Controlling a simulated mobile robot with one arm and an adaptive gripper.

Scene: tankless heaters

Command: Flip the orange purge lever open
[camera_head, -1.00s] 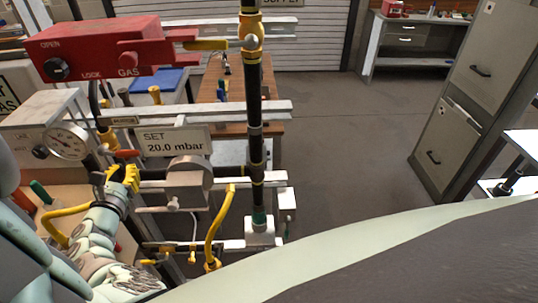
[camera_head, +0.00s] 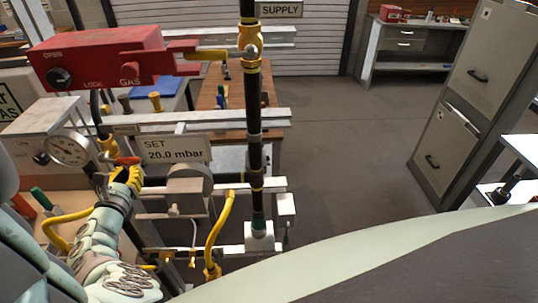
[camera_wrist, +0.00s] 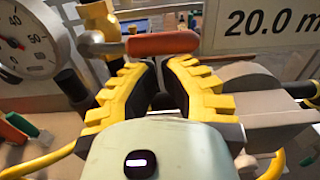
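The orange purge lever (camera_wrist: 163,43) runs level across the wrist view, just beyond and above my fingertips. It also shows in the head view (camera_head: 127,160), beside the pressure dial, small and partly blocked. My gripper (camera_wrist: 160,66) has yellow-and-black fingers, with a narrow gap between their tips. The lever lies across that gap, not lengthwise in it. Whether the fingertips touch the lever is hard to tell. In the head view my gripper (camera_head: 126,173) points up at the lever from below.
A pressure dial (camera_head: 70,149) stands left of the lever. A sign reading 20.0 mbar (camera_head: 175,148) and a round grey regulator (camera_head: 189,181) stand on its right. A yellow bent pipe (camera_head: 219,232) and a black vertical pipe (camera_head: 254,130) are farther right. A red gas box (camera_head: 98,54) is above.

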